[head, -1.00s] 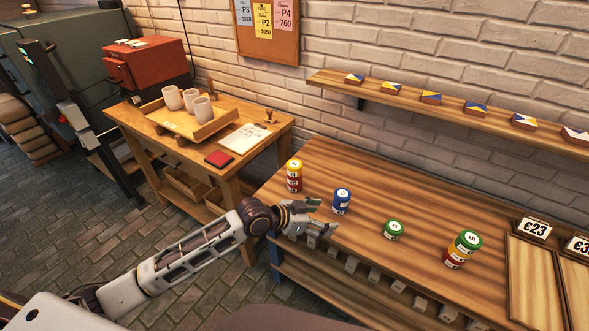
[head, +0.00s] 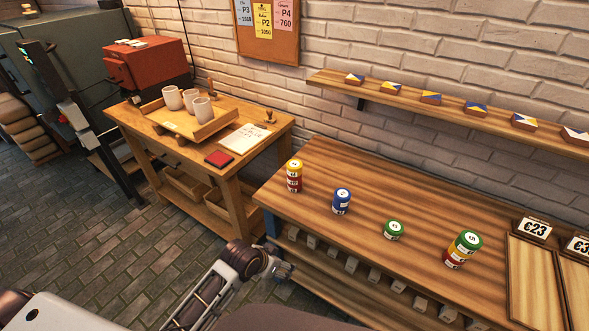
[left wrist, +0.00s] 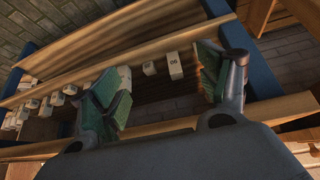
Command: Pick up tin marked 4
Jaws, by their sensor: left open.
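Several small round tins stand on the wooden bench (head: 350,255). At its left end is a stack with a yellow-topped tin (head: 294,166) above a red one (head: 294,184). To its right stands a blue stack (head: 342,202), then a single green tin (head: 394,230), then a stack with a green top tin (head: 468,240), yellow and red below. The labels are too small to read surely, so I cannot tell which is marked 4. My left gripper (head: 280,269) is open and empty, low at the bench's front edge. In the left wrist view its fingers (left wrist: 160,90) are spread wide.
Numbered white blocks (left wrist: 175,65) lie on the shelf below the bench top. A side table (head: 270,125) holds a tray with white cups (head: 190,100). A wall shelf (head: 400,96) carries small painted tiles.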

